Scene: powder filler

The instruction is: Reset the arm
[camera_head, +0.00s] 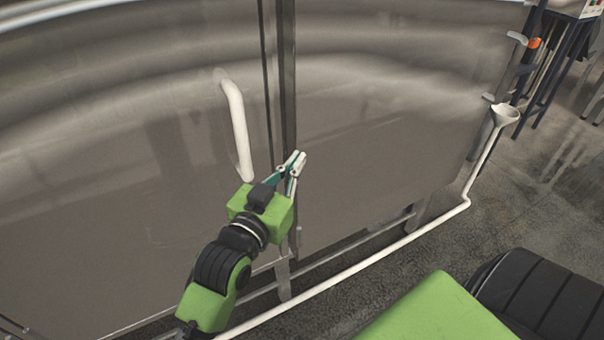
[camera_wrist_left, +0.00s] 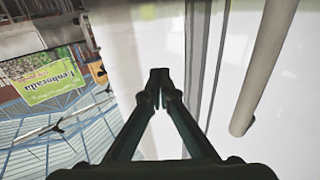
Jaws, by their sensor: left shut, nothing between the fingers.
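My left gripper (camera_head: 294,160) is in front of the large metal cabinet panels, close to the vertical seam between them. In the left wrist view its fingertips (camera_wrist_left: 160,76) meet, with nothing between them. A white bar handle (camera_head: 237,130) stands on the left panel, just left of the gripper and apart from it in the head view. A light vertical bar, probably this handle, shows in the left wrist view (camera_wrist_left: 262,70) to the right of the fingers. My right gripper is not in view.
The metal panel (camera_head: 390,120) fills most of the head view. A white pipe (camera_head: 380,255) with a funnel end (camera_head: 505,114) runs low along the front. Bare floor (camera_head: 545,190) lies to the right. A green sign (camera_wrist_left: 45,75) shows in the left wrist view.

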